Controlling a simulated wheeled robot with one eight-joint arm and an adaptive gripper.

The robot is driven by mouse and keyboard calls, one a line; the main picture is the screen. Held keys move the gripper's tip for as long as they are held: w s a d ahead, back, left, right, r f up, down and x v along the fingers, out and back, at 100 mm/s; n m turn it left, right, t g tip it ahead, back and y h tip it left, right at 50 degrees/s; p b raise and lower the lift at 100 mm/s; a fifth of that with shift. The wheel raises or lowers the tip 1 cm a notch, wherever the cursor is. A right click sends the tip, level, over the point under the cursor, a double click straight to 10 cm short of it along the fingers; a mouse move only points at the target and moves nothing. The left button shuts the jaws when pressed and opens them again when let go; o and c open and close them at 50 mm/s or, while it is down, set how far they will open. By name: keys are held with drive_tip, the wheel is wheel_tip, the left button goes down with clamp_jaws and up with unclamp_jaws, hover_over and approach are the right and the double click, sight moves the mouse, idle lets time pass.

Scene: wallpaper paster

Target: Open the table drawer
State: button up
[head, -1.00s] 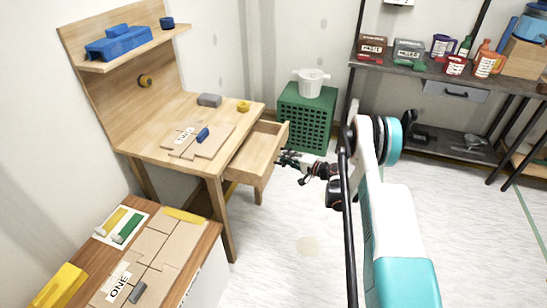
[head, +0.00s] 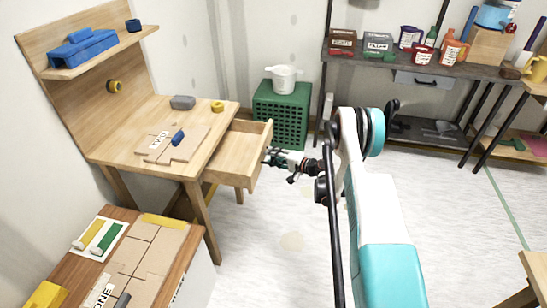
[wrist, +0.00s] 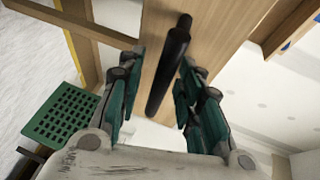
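The wooden table (head: 158,112) stands at the left in the head view. Its drawer (head: 240,150) is pulled well out toward the right, and the inside shows from above. My gripper (head: 270,155) is at the drawer's front face. In the wrist view, the black bar handle (wrist: 170,68) on the drawer front lies between the two green-padded fingers of my gripper (wrist: 160,100). The fingers are spread, with a visible gap on the left side of the handle; the right finger is close to it. Whether that finger touches the handle cannot be told.
A green perforated crate (head: 281,112) with a white pot on top stands behind the drawer. A wooden-top bench (head: 65,262) is at the front left. A dark shelf table (head: 440,66) with cans and bottles is at the back right. The floor (head: 275,215) right of the drawer is clear.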

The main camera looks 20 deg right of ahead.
drive_tip(key=shift+d, duration=0.1)
drive_tip(key=v, duration=1.2)
